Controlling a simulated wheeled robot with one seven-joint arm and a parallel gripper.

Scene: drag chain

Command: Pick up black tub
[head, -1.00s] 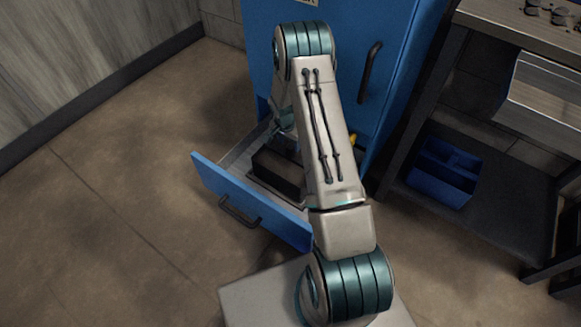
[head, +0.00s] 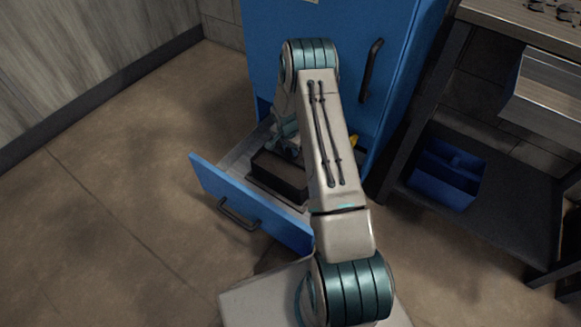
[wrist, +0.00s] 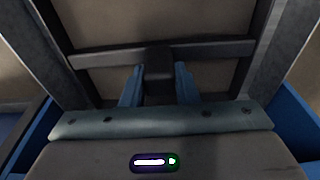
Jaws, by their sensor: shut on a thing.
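The black tub (head: 279,175) is in the pulled-out blue drawer (head: 252,207), low in the cabinet. My gripper (wrist: 158,78) reaches down to the far side of the tub in the head view, where my arm partly hides both. In the wrist view its two blue fingers are shut on a dark block at the middle of a dark bar, which appears to be part of the tub. I cannot tell whether the tub touches the drawer floor.
The blue cabinet (head: 345,25) stands behind the drawer. To the right is a dark workbench (head: 440,110) with a blue bin (head: 447,175) on its lower shelf. The floor left of the drawer is clear.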

